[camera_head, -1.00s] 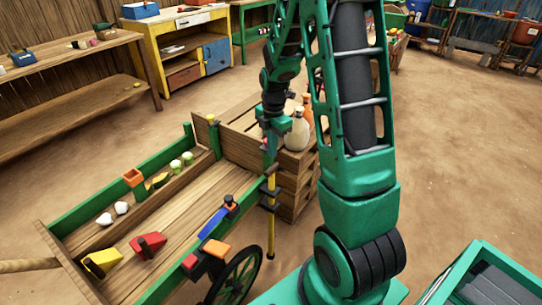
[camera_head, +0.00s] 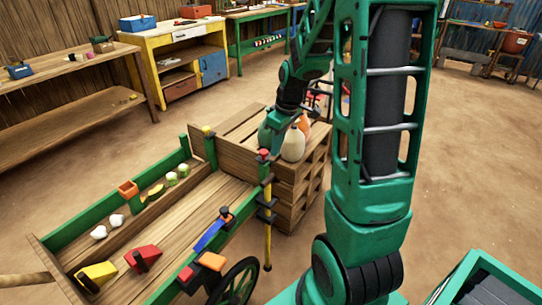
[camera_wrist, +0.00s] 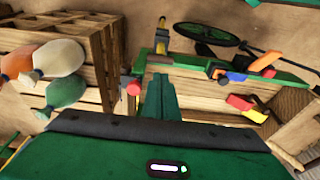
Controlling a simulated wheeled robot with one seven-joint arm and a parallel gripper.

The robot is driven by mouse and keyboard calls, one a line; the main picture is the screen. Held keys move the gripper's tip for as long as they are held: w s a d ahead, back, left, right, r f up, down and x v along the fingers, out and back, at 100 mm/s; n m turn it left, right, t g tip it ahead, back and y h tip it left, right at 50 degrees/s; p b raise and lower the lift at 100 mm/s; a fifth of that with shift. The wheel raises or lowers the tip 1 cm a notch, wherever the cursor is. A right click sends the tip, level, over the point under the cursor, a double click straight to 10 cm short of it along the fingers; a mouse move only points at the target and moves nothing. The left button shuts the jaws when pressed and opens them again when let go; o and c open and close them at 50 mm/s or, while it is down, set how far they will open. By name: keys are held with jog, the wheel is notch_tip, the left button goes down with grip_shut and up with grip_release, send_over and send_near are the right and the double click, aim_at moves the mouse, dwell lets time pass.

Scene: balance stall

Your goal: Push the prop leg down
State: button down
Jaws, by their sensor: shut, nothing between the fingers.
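The prop leg (camera_head: 268,238) is a yellow upright rod in black brackets at the near right corner of the wooden cart (camera_head: 235,190). I cannot tell whether its dark foot touches the ground. Its yellow top also shows in the wrist view (camera_wrist: 161,42), beyond my fingertips. My gripper (camera_wrist: 160,82) is shut and empty, over the cart's corner. In the head view my gripper (camera_head: 273,157) is just above the rod's upper end, partly hidden; I cannot tell whether they touch. A red knob (camera_wrist: 133,88) sits beside my fingers.
A black wheel (camera_head: 235,285) is near the leg. Blocks and small goods lie on the cart.

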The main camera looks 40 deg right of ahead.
aim_at(269, 178)
jog(key=f, duration=0.4)
jog(key=w+f, duration=0.1)
jog(key=f, duration=0.3)
jog(key=w+f, duration=0.1)
jog(key=f, duration=0.3)
jog(key=shift+w+a+f, duration=0.1)
jog(key=shift+a, duration=0.3)
